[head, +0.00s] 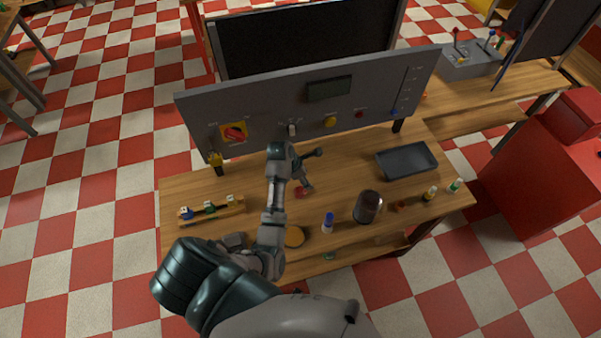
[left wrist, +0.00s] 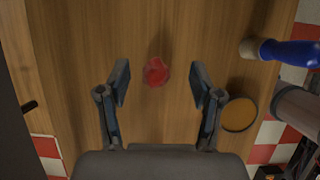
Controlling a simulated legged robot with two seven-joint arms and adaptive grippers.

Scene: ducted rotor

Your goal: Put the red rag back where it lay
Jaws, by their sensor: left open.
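The red rag (head: 301,192) is a small crumpled red patch on the wooden workbench (head: 345,160), near the middle. It also shows in the left wrist view (left wrist: 156,72), between and just beyond my fingertips, apart from both. My left gripper (head: 313,168) is open and empty above the bench; its spread fingers also show in the left wrist view (left wrist: 161,84). My arm hides part of the bench in the head view. My right gripper is not in view.
A dark tray (head: 407,160) lies at the right. A rack with small items (head: 211,208) is at the left. A grey control panel (head: 310,97) rises behind.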

